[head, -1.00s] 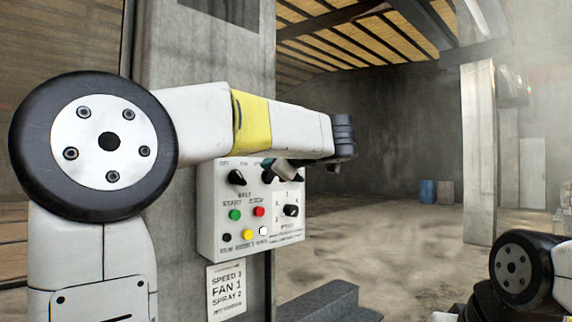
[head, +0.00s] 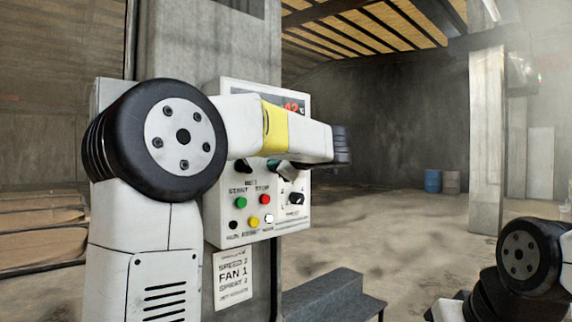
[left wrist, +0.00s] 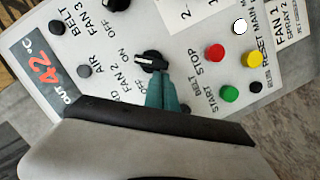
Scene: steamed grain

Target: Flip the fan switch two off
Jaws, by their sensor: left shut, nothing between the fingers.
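The white control panel (head: 217,225) hangs on a concrete pillar in the head view. In the left wrist view it appears turned sideways, with a black knob (left wrist: 152,60) beside the label FAN 2. The knob's light mark points left in that picture. My left gripper (left wrist: 161,76) has its teal fingers shut and empty, with the tips at the knob's lower edge; I cannot tell if they touch it. In the head view my left gripper (head: 281,166) is partly hidden by my forearm, in front of the panel's knob row. My right gripper is out of view.
Green (head: 240,202), red (head: 265,199) and yellow (head: 253,222) buttons sit below the knobs. Another black knob (left wrist: 117,4) is near FAN 3. A red display (left wrist: 49,74) reads 42. A notice (head: 233,278) hangs below. A grey step (head: 330,298) stands at right.

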